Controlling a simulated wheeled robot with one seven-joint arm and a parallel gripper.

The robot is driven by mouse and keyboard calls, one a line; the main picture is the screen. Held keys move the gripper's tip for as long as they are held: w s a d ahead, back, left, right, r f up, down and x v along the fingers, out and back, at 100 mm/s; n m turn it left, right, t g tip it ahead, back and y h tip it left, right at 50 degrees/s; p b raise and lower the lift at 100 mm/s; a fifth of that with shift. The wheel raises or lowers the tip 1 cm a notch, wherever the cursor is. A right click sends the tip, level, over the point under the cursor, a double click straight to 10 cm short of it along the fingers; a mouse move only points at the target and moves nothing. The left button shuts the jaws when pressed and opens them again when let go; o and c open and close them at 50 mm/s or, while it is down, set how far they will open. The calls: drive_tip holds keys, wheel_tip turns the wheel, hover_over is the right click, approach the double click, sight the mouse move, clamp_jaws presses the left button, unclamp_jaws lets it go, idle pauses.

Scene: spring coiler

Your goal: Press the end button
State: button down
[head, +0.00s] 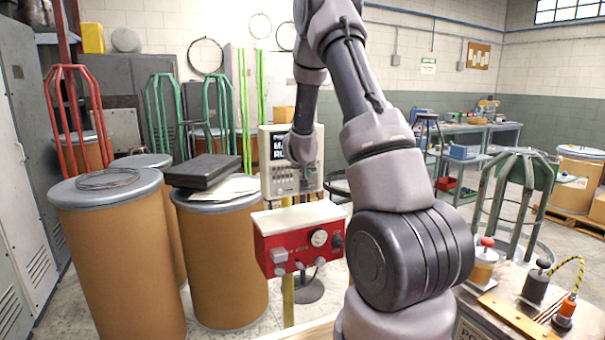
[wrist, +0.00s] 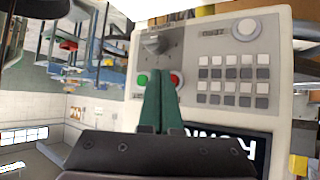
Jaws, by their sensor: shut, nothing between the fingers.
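A pale control panel (head: 280,182) with a dark screen stands behind my arm in the head view. In the wrist view the panel (wrist: 215,122) appears upside down, with a green button (wrist: 142,79), a red button (wrist: 177,79), a grey knob (wrist: 156,44) and a keypad (wrist: 232,80). No label reading "end" is legible. My gripper (wrist: 161,72) is shut and empty, its green fingers pointing at the panel. Its tips show between the two buttons and overlap the red one's edge. I cannot tell whether they touch it. In the head view my arm hides part of the panel.
A red control box (head: 298,240) with a gauge stands in front of and below the panel. Large brown drums (head: 118,255) stand at the left, one carrying a dark case (head: 203,171). A bench (head: 490,325) with small items is at lower right.

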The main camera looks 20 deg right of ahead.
drive_tip(key=shift+w, duration=0.4)
drive_tip(key=shift+w, duration=0.35)
idle(0.5)
drive_tip(key=shift+s, duration=0.8)
drive_tip(key=shift+s, duration=0.1)
drive_tip(key=shift+s+d, duration=0.1)
drive_tip(key=shift+s, duration=2.3)
